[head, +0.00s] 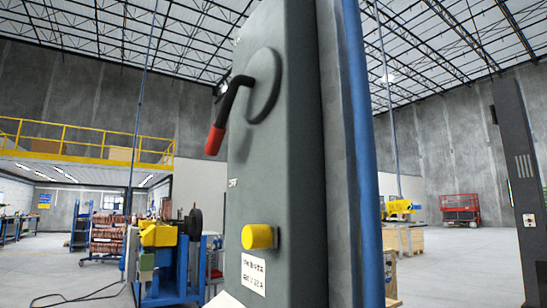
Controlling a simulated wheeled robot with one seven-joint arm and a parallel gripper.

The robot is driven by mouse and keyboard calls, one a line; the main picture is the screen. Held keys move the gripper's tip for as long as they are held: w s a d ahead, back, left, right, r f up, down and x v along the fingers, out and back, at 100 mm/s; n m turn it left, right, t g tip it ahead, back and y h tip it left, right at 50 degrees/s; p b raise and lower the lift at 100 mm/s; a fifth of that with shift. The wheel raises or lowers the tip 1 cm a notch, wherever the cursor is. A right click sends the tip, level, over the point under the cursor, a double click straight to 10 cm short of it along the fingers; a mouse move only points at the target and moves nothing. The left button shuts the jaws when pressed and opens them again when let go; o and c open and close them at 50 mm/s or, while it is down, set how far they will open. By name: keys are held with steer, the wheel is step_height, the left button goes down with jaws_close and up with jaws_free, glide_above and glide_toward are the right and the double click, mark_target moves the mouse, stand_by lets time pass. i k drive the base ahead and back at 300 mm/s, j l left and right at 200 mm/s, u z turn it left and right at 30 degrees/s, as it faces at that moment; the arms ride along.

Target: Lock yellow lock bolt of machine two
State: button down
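A grey electrical box (292,180) stands upright close in front of me. The yellow lock bolt (258,237) is a short round knob that sticks out to the left from the lower part of the box's face. Above it, a black lever handle with a red grip (216,139) is mounted on a round disc and hangs down to the left. The letters "OFF" are partly readable under the grip. A white label (253,274) sits below the bolt; I cannot tell from it which machine this is.
A blue pipe (362,150) runs along the box's right side. To the left, a blue cart (178,270) carries yellow and dark equipment. A wooden crate (409,240) and a red lift (460,208) stand far right. Open concrete floor (450,270) lies at right.

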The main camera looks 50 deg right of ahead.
mark_target(254, 237)
steer(key=z, duration=1.5)
steer(key=k+j, duration=0.35)
steer(key=j+z, duration=0.05)
